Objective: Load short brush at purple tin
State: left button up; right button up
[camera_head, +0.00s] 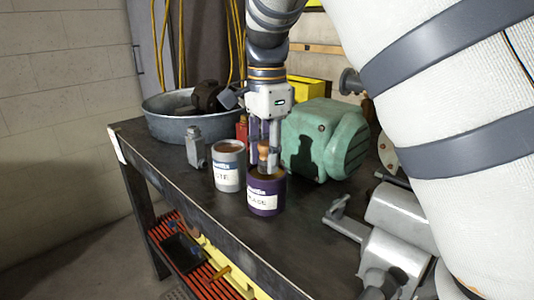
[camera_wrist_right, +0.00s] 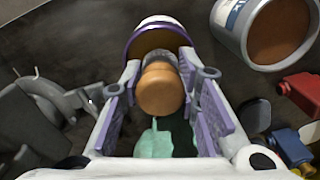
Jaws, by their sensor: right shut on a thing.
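The purple tin (camera_head: 266,207) stands upright on the bench, with a white label and brown contents. It also shows in the wrist view (camera_wrist_right: 132,47). My right gripper (camera_head: 265,158) points down right above the tin, its fingers on either side of the short brush (camera_head: 264,149). In the wrist view the brush (camera_wrist_right: 160,90) shows a rounded wooden handle end and a grey collar between the purple-padded fingers. Its lower end is over or inside the tin's mouth; the bristles are hidden, so I cannot tell whether they touch the contents. My left gripper is out of view.
A grey-white tin (camera_head: 229,178) stands close left of the purple tin. A green motor (camera_head: 325,140) sits close behind right. A metal tub (camera_head: 165,125), a red item (camera_head: 241,130) and a grey metal block (camera_head: 195,147) are nearby. The bench front (camera_head: 225,225) is clear.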

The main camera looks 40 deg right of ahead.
aim_at(267, 143)
jog(key=shift+f, duration=0.6)
dwell(1.1)
jog(key=shift+r, duration=0.1)
jog(key=shift+r, duration=3.5)
